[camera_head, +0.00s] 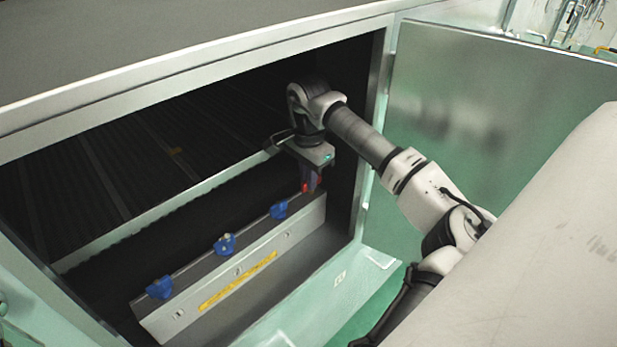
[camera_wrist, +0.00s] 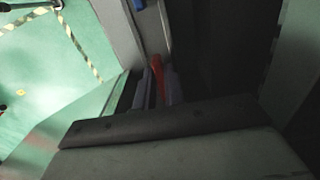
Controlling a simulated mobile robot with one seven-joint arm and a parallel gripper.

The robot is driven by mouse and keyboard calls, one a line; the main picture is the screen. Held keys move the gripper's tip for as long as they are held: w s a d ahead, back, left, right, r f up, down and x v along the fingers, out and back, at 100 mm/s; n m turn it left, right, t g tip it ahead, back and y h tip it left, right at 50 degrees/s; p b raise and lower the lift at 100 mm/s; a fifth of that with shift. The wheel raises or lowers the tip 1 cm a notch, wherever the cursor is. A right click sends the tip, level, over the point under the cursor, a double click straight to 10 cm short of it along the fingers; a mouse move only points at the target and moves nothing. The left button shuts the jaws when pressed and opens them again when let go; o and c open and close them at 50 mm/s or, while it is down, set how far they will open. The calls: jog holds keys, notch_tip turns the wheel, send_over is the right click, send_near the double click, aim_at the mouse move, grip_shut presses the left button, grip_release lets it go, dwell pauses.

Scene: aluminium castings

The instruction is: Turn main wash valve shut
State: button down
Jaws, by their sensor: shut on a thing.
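A red valve handle (camera_head: 305,187) sits at the right end of a grey panel (camera_head: 190,308) inside the open cabinet. I take it for the main wash valve, but no label on it is readable. My gripper (camera_head: 312,180) points down and is shut on this handle. In the wrist view, the red handle (camera_wrist: 157,76) shows as a narrow strip between my gripper's fingers (camera_wrist: 158,90). The fingers hide most of it, so its turn angle cannot be told.
Blue handles stand along the same panel: right (camera_head: 280,209), middle (camera_head: 225,244) and left (camera_head: 160,288). A yellow label strip (camera_head: 238,281) is on the panel's front. The cabinet frame (camera_head: 374,120) is close to my arm, with an open door (camera_head: 480,110) to the right.

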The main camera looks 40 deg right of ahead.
jog(key=shift+f, duration=0.1)
jog(key=m+b, duration=0.3)
jog(key=shift+w+f, duration=0.1)
jog(key=shift+f, duration=0.05)
jog(key=m+b, duration=0.2)
jog(key=m, duration=0.1)
jog(key=m+b, duration=0.2)
jog(key=shift+w+d+m, duration=0.15)
jog(key=shift+w+m, duration=0.05)
jog(key=shift+m, duration=0.2)
jog(key=m+b, duration=0.1)
jog(key=m, duration=0.3)
jog(key=shift+w+d+r+m+b, duration=0.1)
jog(key=shift+d+r+m+b, duration=0.1)
jog(key=shift+m+b, duration=0.15)
jog(key=m+b, duration=0.1)
jog(key=m, duration=0.3)
jog(key=shift+d, duration=0.1)
jog(key=shift+m, duration=0.25)
jog(key=c, duration=1.5)
grip_release()
jog(key=shift+r, duration=0.1)
notch_tip(320, 180, up, 7)
jog(key=shift+r+b, duration=0.2)
jog(key=shift+b, duration=0.55)
